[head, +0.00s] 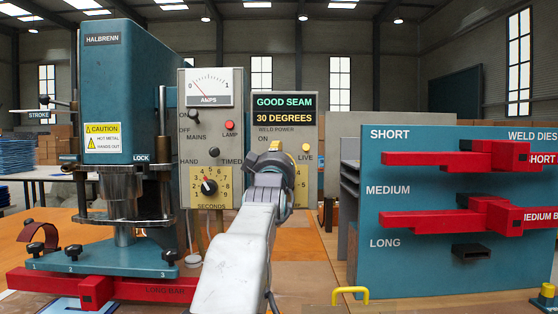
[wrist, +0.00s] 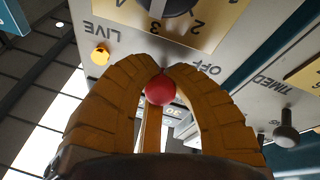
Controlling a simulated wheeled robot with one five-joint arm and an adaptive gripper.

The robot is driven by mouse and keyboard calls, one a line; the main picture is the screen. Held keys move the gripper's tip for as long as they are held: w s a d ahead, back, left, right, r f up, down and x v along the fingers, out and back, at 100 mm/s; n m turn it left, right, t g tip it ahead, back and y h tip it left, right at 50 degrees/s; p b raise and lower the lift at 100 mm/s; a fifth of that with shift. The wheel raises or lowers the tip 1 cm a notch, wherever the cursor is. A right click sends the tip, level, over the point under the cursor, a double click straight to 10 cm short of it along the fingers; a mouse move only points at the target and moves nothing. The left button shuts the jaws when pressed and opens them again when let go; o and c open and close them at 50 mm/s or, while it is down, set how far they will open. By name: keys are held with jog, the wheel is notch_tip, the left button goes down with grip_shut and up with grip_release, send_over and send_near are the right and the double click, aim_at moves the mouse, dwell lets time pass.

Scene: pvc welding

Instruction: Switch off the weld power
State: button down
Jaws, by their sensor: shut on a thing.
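The weld power box (head: 285,108) stands right of the amps panel, with "WELD POWER" and "ON" printed on its face. My gripper (head: 275,155) is in front of it and hides the switch in the head view. In the wrist view my gripper (wrist: 160,75) is shut on the red ball knob (wrist: 160,91) of the weld power switch. The word "OFF" shows just right of the knob there. I cannot tell which position the lever is in. The live lamp (head: 306,147) looks yellow; it also shows in the wrist view (wrist: 100,56).
The amps panel (head: 185,130) with its small switches and dial is close on the left. The blue press (head: 120,90) stands further left, a red long bar (head: 150,290) at its base. A blue die rack (head: 400,260) with red bars stands at the right.

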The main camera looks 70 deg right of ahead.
jog(key=shift+f, duration=0.15)
jog(key=c, duration=1)
grip_release()
jog(key=shift+c, duration=0.2)
jog(key=shift+a, duration=0.1)
jog(key=v, duration=1.1)
jog(key=shift+a, duration=0.4)
